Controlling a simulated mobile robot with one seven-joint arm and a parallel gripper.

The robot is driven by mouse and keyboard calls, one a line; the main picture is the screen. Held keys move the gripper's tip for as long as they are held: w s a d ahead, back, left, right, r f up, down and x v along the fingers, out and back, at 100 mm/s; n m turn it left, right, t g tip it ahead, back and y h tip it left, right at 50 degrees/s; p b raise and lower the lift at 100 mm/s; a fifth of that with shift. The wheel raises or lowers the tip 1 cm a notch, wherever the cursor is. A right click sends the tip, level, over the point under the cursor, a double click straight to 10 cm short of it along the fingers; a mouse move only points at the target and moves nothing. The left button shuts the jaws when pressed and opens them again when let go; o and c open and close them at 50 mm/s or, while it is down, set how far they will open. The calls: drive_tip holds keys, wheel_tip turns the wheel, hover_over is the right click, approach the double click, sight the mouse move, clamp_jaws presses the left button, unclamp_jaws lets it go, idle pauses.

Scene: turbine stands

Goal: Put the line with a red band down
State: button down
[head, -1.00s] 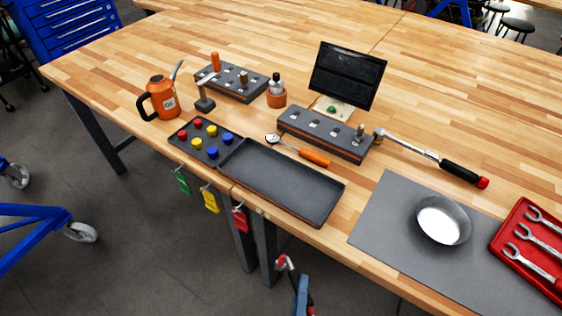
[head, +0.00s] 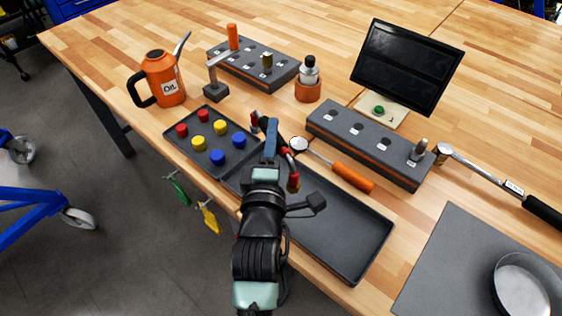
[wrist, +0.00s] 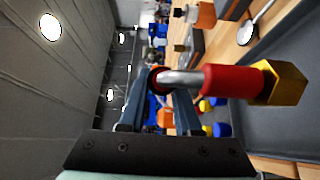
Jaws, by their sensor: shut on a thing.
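The line with a red band (wrist: 232,81) shows in the wrist view as a silvery tube with a red sleeve and a brass hex end. My gripper (wrist: 170,90) is shut on its tube. In the head view my gripper (head: 271,130) is over the left part of the long dark tray (head: 345,255), near the small tray of coloured caps. Red parts of the line (head: 293,181) show on either side of the fingers there. The middle of the line is hidden by the fingers. I cannot tell its height above the tray.
An inspection mirror with an orange handle (head: 353,178) lies just right of my gripper. The cap tray (head: 180,146) is on the left. A socket block (head: 365,145) and a dark screen (head: 408,65) stand behind. The long tray's right part is clear.

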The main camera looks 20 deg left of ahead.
drive_tip(key=shift+s+f+b, duration=0.1)
drive_tip(key=shift+f+b, duration=1.4)
drive_tip(key=shift+f, duration=3.3)
drive_tip(key=shift+f, duration=0.1)
